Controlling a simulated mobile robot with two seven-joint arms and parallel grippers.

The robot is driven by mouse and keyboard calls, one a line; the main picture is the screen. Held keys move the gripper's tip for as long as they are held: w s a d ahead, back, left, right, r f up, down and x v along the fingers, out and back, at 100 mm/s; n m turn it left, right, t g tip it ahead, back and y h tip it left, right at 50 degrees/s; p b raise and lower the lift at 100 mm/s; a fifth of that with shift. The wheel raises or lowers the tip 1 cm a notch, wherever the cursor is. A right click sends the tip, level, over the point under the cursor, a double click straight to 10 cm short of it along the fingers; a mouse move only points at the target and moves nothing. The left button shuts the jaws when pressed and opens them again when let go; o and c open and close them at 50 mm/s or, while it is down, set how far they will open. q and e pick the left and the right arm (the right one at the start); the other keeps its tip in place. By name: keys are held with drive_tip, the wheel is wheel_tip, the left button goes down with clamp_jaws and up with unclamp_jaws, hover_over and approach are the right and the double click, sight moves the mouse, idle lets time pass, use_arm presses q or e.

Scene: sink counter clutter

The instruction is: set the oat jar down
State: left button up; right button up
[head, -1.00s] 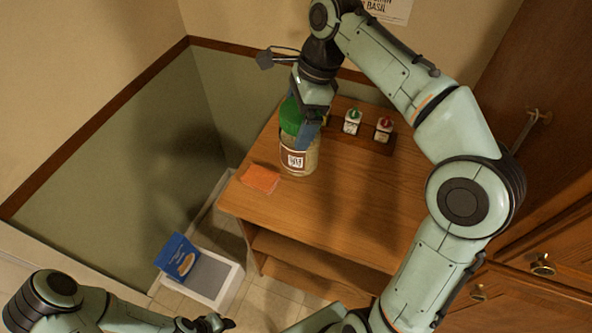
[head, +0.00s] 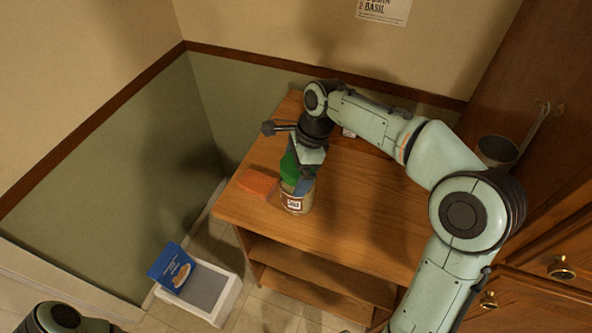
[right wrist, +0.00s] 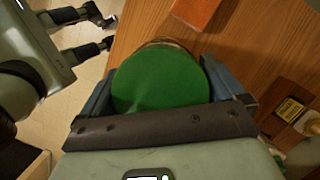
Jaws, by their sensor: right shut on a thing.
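The oat jar (head: 294,202) has a green lid and a pale label, and it stands upright over the front part of the wooden table (head: 360,215). My right gripper (head: 298,176) is shut on it from above, near the lid. In the right wrist view the green lid (right wrist: 160,85) fills the space between my fingers (right wrist: 160,78). The base is partly hidden, and I cannot tell whether it touches the tabletop. My left gripper (right wrist: 88,32) shows at the upper left of the right wrist view, its fingers apart and empty.
An orange block (head: 257,183) lies just left of the jar. A small bottle (head: 348,132) shows behind my right arm; its dark rack (right wrist: 288,103) is in the wrist view. A blue box (head: 171,268) rests on a white-rimmed stand (head: 228,297) below. The tabletop right of the jar is clear.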

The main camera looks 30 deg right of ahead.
drive_tip(key=shift+w, duration=0.1)
drive_tip(key=shift+f, duration=0.1)
drive_tip(key=o, duration=1.6)
drive_tip(key=shift+c, duration=0.2)
drive_tip(key=p+v, duration=0.2)
drive_tip(key=v, duration=0.9)
drive_tip(key=shift+r, duration=0.4)
drive_tip(key=shift+d+r, duration=0.15)
drive_tip(key=shift+r, duration=0.1)
use_arm(q)
drive_tip(key=w+r, duration=0.3)
drive_tip(key=shift+r, duration=0.2)
